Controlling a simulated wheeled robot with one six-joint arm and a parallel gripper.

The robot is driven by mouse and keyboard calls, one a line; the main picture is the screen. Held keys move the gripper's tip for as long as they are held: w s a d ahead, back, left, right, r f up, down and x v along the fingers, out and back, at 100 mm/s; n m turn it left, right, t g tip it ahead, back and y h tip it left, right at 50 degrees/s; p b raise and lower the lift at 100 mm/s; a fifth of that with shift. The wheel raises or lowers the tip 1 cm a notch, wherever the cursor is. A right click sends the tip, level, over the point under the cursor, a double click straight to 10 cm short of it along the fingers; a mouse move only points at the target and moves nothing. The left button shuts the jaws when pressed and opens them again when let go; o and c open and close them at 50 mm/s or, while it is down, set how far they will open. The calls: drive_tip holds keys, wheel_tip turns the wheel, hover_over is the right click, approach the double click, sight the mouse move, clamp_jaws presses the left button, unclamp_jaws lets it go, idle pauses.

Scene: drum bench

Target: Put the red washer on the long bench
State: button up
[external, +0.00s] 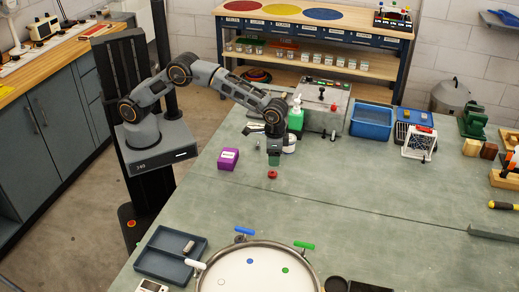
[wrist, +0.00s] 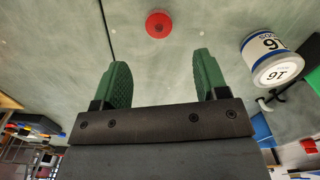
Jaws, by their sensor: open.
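The red washer (external: 272,174) lies flat on the grey-green worktop (external: 330,195), just below and in front of my gripper (external: 274,160) in the external view. In the wrist view the washer (wrist: 158,24) shows whole, beyond the fingertips and roughly centred between them. My gripper (wrist: 161,58) has its two green fingers wide apart with nothing between them. Which surface is the long bench is not clear from any label; a wooden-topped bench (external: 345,27) with coloured discs stands at the back, and another wooden-topped counter (external: 60,57) at the left.
A white can (wrist: 262,50) stands close right of my fingers in the wrist view. A purple box (external: 229,159), a green bottle (external: 296,118) and a blue bin (external: 371,122) are around the arm. A large round drum (external: 305,257) fills the front. The middle worktop is clear.

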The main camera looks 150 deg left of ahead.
sight(273, 172)
drive_tip(key=shift+d+f+p, duration=0.15)
drive_tip(key=shift+f+p, duration=0.55)
drive_tip(key=shift+f, duration=3.2)
drive_tip(key=shift+c, duration=0.2)
drive_tip(key=c, duration=1.1)
drive_tip(key=shift+o, duration=0.2)
drive_tip(key=shift+r, duration=0.1)
